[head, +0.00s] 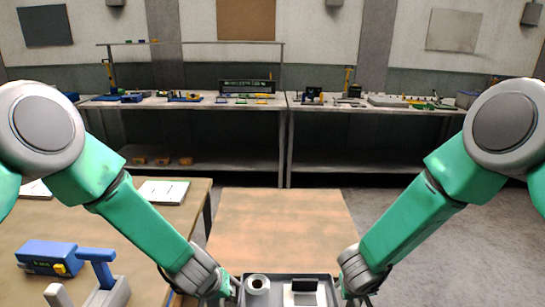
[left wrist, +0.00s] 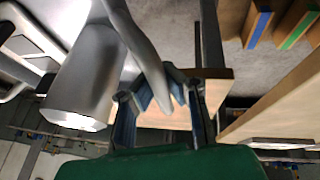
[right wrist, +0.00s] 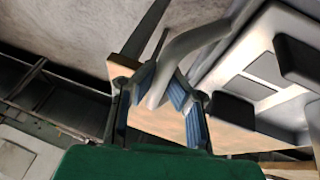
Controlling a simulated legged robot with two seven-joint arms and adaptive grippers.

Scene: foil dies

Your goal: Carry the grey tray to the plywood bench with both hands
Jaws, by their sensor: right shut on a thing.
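The grey tray (head: 284,277) is at the bottom centre of the head view, cut off by the lower edge. It holds a pale hollow cylinder (head: 258,284) and a dark-and-white block (head: 305,287). My left gripper (left wrist: 178,92) is shut on the tray's left handle (left wrist: 148,45). My right gripper (right wrist: 163,88) is shut on the right handle (right wrist: 195,40). In the head view both grippers are at the tray's ends, partly cut off. The plywood bench (head: 280,220) lies just beyond the tray, its top bare.
A brown table (head: 150,232) at left bears a blue device (head: 47,256), a blue-handled grey tool (head: 98,268) and papers (head: 163,191). A long workbench (head: 190,103) with several items runs along the back wall. Grey floor (head: 410,210) is open at right.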

